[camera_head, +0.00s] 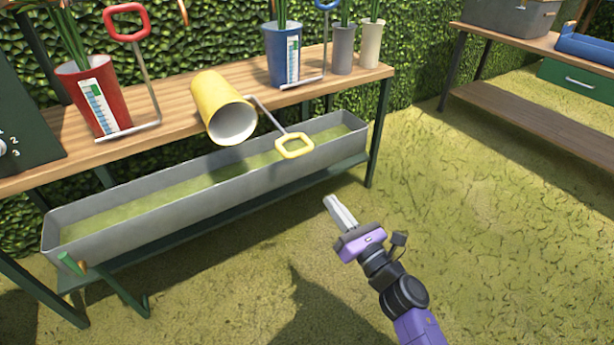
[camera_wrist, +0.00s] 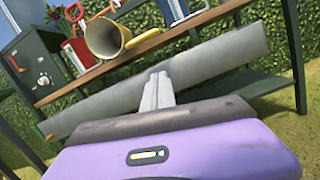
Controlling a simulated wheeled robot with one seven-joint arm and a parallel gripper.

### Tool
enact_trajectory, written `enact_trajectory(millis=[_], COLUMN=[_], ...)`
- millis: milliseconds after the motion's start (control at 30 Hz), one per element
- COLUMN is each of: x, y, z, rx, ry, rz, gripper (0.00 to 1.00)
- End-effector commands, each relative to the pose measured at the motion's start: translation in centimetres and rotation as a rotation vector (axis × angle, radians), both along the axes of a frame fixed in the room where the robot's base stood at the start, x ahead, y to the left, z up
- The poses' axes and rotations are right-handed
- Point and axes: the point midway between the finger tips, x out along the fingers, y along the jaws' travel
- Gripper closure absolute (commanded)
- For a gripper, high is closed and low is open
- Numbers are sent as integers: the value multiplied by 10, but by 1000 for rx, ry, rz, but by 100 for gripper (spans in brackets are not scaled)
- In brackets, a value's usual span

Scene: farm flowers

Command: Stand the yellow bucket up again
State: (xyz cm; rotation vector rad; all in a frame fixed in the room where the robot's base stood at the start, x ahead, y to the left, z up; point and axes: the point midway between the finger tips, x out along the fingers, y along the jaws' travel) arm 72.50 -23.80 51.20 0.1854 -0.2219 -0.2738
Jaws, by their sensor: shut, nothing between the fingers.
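The yellow bucket (camera_head: 220,103) lies on its side on the wooden bench, its open mouth facing the front and sticking out at the bench's front edge. A metal rod with a yellow loop handle (camera_head: 294,145) extends from beside it, out over the trough. In the wrist view the bucket (camera_wrist: 104,38) is at the upper left, mouth toward me, with the yellow handle to its right. My gripper (camera_head: 333,202) is shut and empty, in front of the bench, lower than and to the right of the bucket, well apart from it. It also shows in the wrist view (camera_wrist: 158,78).
A red bucket (camera_head: 93,95) and a blue bucket (camera_head: 284,54) with plants stand upright on the bench (camera_head: 180,125), on either side. Two slim pots (camera_head: 343,50) stand at the right. A grey trough (camera_head: 215,190) sits below. Grass at right is open.

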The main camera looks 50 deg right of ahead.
Motion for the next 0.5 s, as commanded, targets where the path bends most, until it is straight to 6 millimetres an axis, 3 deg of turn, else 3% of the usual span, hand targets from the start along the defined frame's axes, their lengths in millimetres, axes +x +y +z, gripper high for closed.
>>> enact_trajectory(millis=[100, 267, 500], x=[1, 4, 34], y=[4, 4, -5], z=[-1, 0, 7], rx=[-143, -206, -207], ry=[49, 65, 62], rz=[-14, -24, -24], gripper=[100, 100, 100])
